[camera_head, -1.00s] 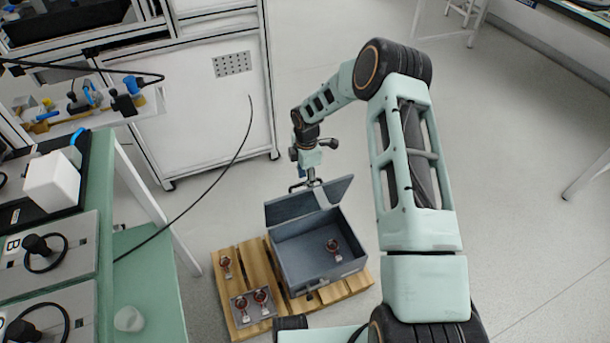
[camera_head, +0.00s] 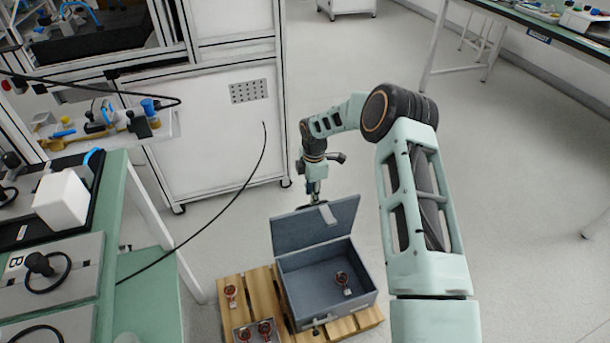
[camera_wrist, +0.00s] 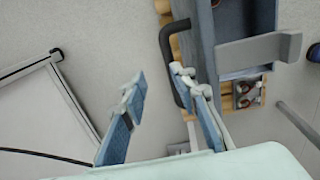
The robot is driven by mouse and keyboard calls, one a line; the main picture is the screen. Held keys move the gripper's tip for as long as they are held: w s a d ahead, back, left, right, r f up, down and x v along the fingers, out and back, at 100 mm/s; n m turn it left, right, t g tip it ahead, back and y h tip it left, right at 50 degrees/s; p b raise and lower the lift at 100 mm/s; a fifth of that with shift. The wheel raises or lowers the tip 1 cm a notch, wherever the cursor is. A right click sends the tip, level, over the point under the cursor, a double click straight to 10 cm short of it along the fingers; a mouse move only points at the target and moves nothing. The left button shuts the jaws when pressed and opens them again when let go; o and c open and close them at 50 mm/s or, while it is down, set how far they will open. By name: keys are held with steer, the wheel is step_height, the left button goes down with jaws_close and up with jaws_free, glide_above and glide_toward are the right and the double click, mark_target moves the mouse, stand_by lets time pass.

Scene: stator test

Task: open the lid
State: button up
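The grey box (camera_head: 352,302) stands on a wooden pallet, with its inside visible from above. Its lid (camera_head: 300,230) is raised at the box's far side, showing its inner face. In the wrist view, my gripper (camera_wrist: 158,80) is open and empty, fingers well apart. A dark bar handle (camera_wrist: 169,65) on the box or lid lies close beside the right finger; whether they touch I cannot tell.
A copper-coloured part (camera_head: 342,280) lies in the box. Several similar parts stand on the pallet (camera_head: 259,285) to its left. A green workbench (camera_head: 152,270) is at the left and a white cabinet (camera_head: 225,140) behind. The floor to the right is clear.

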steer(key=w+a+r+b, duration=0.2)
steer(key=w+r+b, duration=0.1)
steer(key=w, duration=0.3)
steer(key=shift+r, duration=0.2)
stand_by(0.4)
steer(key=shift+w+a+r, duration=0.1)
steer(key=shift+w, duration=0.05)
stand_by(0.3)
step_height(320, 180, up, 12)
steer(key=shift+s, duration=0.35)
steer(key=shift+c, duration=0.5)
